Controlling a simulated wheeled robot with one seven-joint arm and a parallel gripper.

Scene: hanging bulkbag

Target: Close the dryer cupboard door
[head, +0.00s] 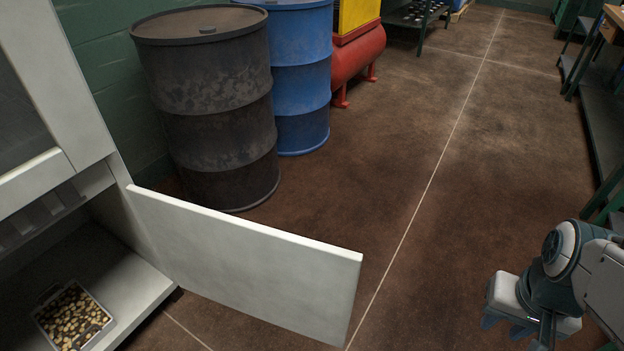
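The white dryer cupboard (128,230) stands at the left edge of the head view. Its flat white door (250,262) is swung wide open and sticks out to the right into the room, hinged on the cupboard's right side. My gripper (515,327) is at the lower right, well to the right of the door's free edge and apart from it. It points down, and its fingers are partly hidden below its body, so I cannot tell how far they are open. No handle shows on the door's visible face.
Inside the cupboard is a tray (110,316) of brown and tan pieces. A dark drum (215,110) and a blue drum (300,75) stand behind the door. A red tank (358,58) is farther back. Shelving (600,120) lines the right side. The brown floor between is clear.

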